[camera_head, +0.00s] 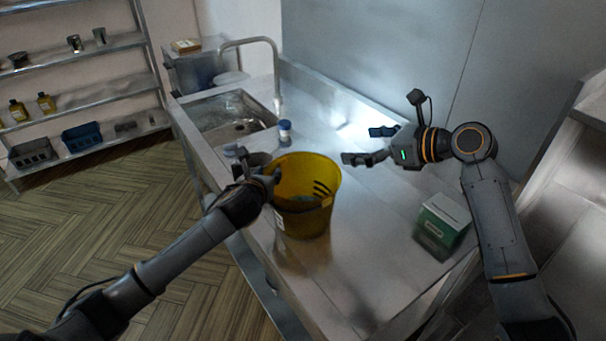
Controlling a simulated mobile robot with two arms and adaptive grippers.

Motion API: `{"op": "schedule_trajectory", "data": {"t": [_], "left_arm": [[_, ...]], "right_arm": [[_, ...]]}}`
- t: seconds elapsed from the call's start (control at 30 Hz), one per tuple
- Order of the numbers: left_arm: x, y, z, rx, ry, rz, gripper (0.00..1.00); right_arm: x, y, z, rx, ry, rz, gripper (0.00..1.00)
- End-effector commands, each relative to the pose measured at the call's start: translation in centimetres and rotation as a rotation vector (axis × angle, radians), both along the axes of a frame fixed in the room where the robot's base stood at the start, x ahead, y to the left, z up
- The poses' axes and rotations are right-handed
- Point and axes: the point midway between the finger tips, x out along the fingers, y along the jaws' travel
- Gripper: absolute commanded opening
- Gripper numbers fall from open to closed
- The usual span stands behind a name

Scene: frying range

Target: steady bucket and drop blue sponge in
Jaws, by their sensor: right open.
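A yellow bucket (318,205) stands upright on the steel counter (345,260). My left gripper (262,168) is at the bucket's left rim, with a finger overlapping the rim. Whether it is closed on the rim is unclear. My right gripper (368,145) is open above the counter, to the right of the bucket and apart from it. Its upper fingertip shows a blue patch. I cannot tell whether this is part of the finger. A dull grey-blue shape (298,203) shows low inside the bucket, too unclear to name as the blue sponge.
A green and white box (443,222) sits on the counter at right. A small blue-capped container (285,131) stands behind the bucket, near the sink (228,119) and its tap (274,65). Shelves (80,92) with bottles and bins are at far left. The counter's front middle is clear.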

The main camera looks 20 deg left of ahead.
Motion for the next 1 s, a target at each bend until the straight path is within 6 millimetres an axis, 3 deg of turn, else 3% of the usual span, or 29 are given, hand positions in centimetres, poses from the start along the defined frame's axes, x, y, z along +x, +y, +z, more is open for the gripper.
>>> {"op": "schedule_trajectory", "data": {"t": [0.27,0.7,1.0], "left_arm": [[-0.7,-0.1,0.4,0.000,-0.002,-0.001,0.35],[-7.8,-1.4,3.3,0.001,-0.001,-0.003,0.35],[-10.7,-1.9,4.5,0.000,0.000,0.000,0.35]], "right_arm": [[0.0,0.0,0.0,0.000,0.000,0.000,1.00],[0.0,0.0,0.0,0.000,0.000,0.000,1.00],[0.0,0.0,0.0,0.000,0.000,0.000,1.00]]}}
